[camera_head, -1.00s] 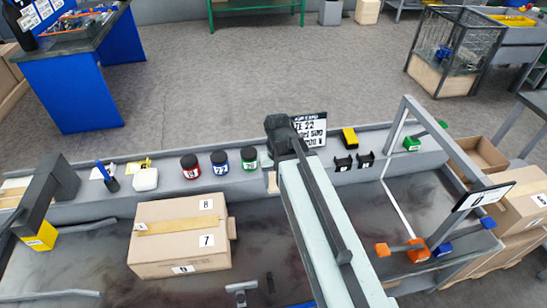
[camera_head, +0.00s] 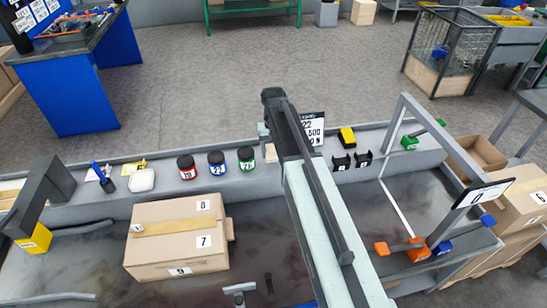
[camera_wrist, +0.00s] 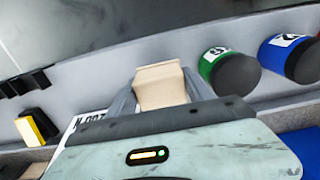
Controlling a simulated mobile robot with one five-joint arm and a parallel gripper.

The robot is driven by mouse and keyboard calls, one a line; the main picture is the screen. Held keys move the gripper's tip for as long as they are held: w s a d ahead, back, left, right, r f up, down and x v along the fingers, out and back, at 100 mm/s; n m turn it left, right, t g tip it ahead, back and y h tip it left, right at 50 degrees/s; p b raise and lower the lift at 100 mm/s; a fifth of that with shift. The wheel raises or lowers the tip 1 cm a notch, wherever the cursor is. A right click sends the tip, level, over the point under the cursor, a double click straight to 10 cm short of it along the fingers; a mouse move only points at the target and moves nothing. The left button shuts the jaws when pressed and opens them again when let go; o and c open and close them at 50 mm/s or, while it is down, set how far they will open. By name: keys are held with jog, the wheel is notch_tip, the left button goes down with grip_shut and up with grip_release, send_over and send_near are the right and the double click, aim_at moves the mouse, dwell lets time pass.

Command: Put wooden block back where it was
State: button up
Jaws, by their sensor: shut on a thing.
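The pale wooden block (camera_wrist: 160,84) is held between the two grey fingers of my gripper (camera_wrist: 158,98) in the wrist view. In the head view the block (camera_head: 271,152) shows just left of my arm, to the right of the green-labelled jar (camera_head: 246,158), over the long grey shelf (camera_head: 215,185). My gripper (camera_head: 268,138) is partly hidden there behind my own arm. Whether the block touches the shelf I cannot tell.
Blue-labelled (camera_head: 217,163) and red-labelled (camera_head: 187,167) jars stand left of the green one. A price card (camera_head: 314,128) is partly behind my arm. Black holders (camera_head: 341,162) and a yellow-black item (camera_head: 346,136) stand to the right. A numbered carton (camera_head: 178,238) sits in front.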

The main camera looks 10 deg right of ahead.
aim_at(273, 157)
notch_tip(273, 157, down, 4)
jog(key=b, duration=0.4)
jog(key=shift+w, duration=0.15)
jog(key=shift+r, duration=0.2)
jog(key=shift+f, duration=0.2)
jog(key=o, duration=1.3)
jog(key=shift+r, duration=0.1)
notch_tip(273, 157, up, 12)
jog(key=p, duration=1.2)
jog(key=shift+r+p, duration=0.25)
jog(key=shift+p, duration=0.15)
jog(key=s, duration=1.9)
jog(key=shift+s+d+f, duration=0.1)
jog(key=shift+s, duration=0.1)
